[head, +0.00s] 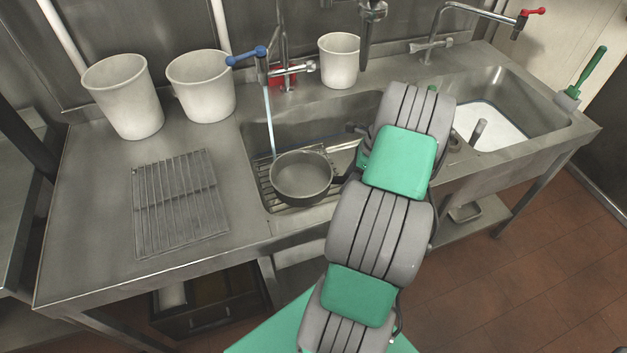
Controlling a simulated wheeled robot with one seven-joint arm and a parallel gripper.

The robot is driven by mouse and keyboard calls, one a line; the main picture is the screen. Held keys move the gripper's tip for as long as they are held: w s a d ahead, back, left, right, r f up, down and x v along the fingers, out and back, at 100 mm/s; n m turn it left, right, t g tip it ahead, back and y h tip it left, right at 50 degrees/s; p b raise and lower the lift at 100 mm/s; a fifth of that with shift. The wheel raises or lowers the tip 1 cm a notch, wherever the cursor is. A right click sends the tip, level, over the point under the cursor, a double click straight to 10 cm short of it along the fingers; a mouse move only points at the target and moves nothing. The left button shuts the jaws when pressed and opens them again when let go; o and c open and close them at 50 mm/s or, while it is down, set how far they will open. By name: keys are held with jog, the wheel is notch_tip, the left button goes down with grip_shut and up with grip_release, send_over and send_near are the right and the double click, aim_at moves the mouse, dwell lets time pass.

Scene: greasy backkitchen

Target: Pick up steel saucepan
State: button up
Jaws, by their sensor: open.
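The steel saucepan (301,180) is a round grey pan in the left sink basin, standing upright over a wire rack (268,184). A thin stream of water from the blue-handled tap (247,57) falls at its far left side. My gripper (349,155) is at the pan's right side, largely hidden behind my grey and green arm. A dark finger part shows close to the pan's right rim. I cannot tell whether it touches the pan. The pan's handle is not clearly visible.
White tubs (123,96) stand along the back left, and another white tub (339,60) stands behind the sink. A ribbed metal rack (180,204) lies on the left drainboard. The right basin (490,112) holds whitish water. A green-handled scraper (582,78) is at the right corner.

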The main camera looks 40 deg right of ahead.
jog(key=shift+f, duration=0.1)
jog(key=shift+c, duration=0.6)
grip_shut()
dwell(1.0)
